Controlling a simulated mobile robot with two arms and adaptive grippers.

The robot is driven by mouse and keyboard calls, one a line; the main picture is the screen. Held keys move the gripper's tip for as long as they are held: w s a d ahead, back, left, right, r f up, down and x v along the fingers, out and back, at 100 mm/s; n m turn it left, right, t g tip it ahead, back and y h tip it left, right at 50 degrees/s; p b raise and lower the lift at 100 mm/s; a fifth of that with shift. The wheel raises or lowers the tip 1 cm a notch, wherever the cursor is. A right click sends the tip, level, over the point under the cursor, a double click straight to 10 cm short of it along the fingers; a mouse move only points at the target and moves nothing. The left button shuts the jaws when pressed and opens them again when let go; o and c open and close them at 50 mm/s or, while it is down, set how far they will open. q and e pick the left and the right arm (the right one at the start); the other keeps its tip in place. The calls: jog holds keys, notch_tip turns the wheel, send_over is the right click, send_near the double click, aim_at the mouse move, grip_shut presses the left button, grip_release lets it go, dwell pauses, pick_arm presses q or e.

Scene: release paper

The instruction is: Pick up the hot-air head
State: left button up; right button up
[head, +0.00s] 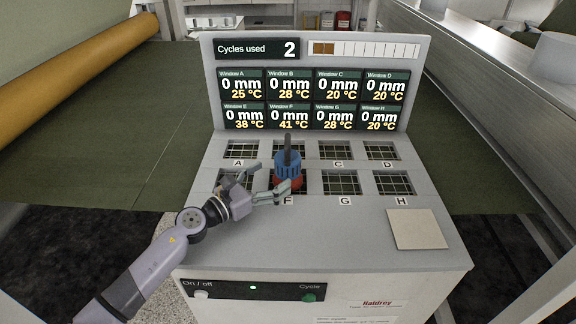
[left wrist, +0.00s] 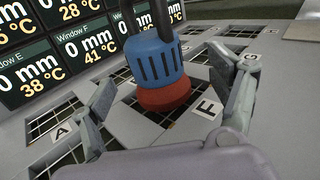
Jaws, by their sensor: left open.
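The hot-air head (head: 287,168) has a blue ribbed body, a red base and a dark stem or cable on top. It stands upright at window F of the grey machine (head: 320,240). My left gripper (head: 268,180) is open beside it in the head view, fingers pointing towards it. In the left wrist view the hot-air head (left wrist: 155,68) stands between the two spread fingers (left wrist: 172,95), with gaps on both sides. The far side of its base is hidden. My right gripper is not in view.
The machine's display (head: 315,85) rises behind the windows and reads "Cycles used 2", with all windows at 0 mm. A beige square pad (head: 418,229) lies at front right. A large yellow-brown roll (head: 70,70) and dark green sheet (head: 100,140) are at left.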

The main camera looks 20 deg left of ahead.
aim_at(278, 169)
pick_arm(q)
jog(key=shift+x, duration=0.95)
jog(key=shift+w, duration=0.2)
jog(key=x, duration=0.3)
jog(key=p+x, duration=0.1)
jog(key=shift+w+a+r, duration=0.15)
jog(key=shift+w+a, duration=0.05)
jog(key=shift+w, duration=0.1)
jog(key=shift+w+d, duration=0.2)
jog(key=shift+w, duration=0.1)
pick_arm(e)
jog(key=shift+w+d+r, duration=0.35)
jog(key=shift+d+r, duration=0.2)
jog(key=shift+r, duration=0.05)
pick_arm(q)
jog(key=c, duration=1)
jog(key=shift+a, duration=0.1)
grip_shut()
jog(key=shift+r, duration=0.15)
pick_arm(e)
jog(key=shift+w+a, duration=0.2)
